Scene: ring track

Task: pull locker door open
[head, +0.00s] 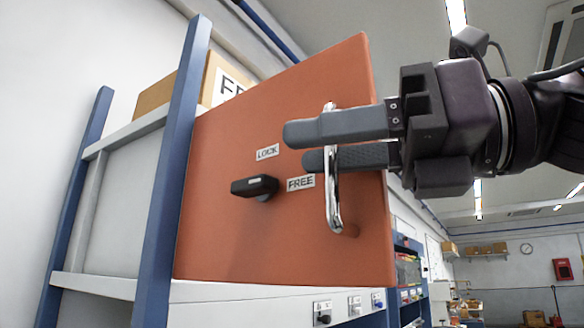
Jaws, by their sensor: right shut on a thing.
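The orange locker door (235,130) fills the middle of the head view, set in a white and blue rack. A chrome vertical handle (334,205) is on its right side. My right gripper (305,145) comes in from the right and is shut on the handle, with one finger on each side of it. My left gripper is not in view.
Blue posts (175,180) of the rack stand to the left of the door. A cardboard box (185,85) sits on the rack's top. Small switches (322,312) line the white ledge below. Open room with shelves lies at the far right.

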